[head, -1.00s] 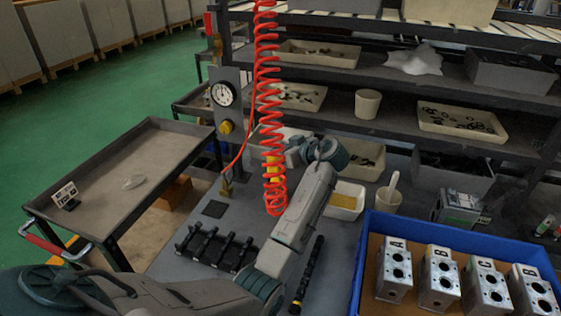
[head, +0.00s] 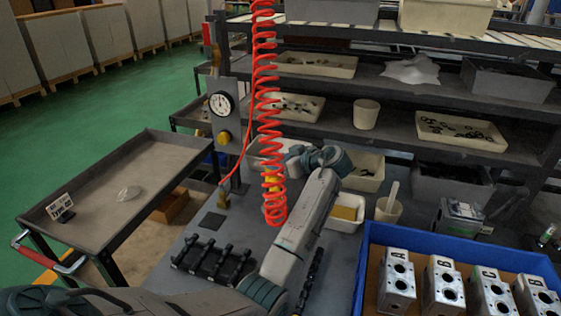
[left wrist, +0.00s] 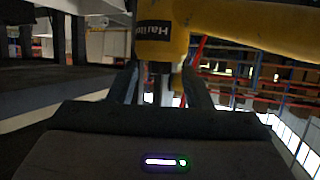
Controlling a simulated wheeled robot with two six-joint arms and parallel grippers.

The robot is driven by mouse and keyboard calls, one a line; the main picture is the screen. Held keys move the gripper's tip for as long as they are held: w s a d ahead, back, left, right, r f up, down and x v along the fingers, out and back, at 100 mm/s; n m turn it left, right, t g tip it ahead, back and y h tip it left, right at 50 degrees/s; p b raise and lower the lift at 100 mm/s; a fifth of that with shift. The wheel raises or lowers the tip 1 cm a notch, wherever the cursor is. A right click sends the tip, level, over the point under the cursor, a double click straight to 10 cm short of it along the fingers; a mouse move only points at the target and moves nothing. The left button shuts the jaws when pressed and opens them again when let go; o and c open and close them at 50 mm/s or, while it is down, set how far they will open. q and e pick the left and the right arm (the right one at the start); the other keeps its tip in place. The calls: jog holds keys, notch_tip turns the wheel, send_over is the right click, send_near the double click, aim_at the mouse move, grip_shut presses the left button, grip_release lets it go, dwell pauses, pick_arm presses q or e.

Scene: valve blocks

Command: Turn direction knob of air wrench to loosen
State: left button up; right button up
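The yellow air wrench (left wrist: 165,35) fills the top of the left wrist view, with a dark label on its body and a yellow section running to the right. A dark part (left wrist: 160,85) extends below its body. My left gripper (left wrist: 160,90) has its two fingers apart on either side of this dark part, with gaps visible. In the head view the wrench (head: 272,184) is a small yellow patch, mostly hidden behind the red coiled hose (head: 268,120). My left gripper is hidden there behind the hose. The direction knob cannot be made out. My right gripper is not in view.
A blue crate (head: 460,233) with lettered metal valve blocks stands at the right. A black rack (head: 213,260) lies on the bench. A grey cart (head: 120,190) stands left, a post with a gauge (head: 221,103) behind the hose, and shelves with trays behind.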

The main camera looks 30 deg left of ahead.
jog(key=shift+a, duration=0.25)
pick_arm(q)
jog(key=b+v, duration=0.3)
jog(key=v, duration=0.7)
jog(key=shift+d, duration=0.4)
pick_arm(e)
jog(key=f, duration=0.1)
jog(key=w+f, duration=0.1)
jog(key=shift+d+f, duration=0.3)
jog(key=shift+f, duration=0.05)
pick_arm(q)
jog(key=shift+s+r, duration=0.1)
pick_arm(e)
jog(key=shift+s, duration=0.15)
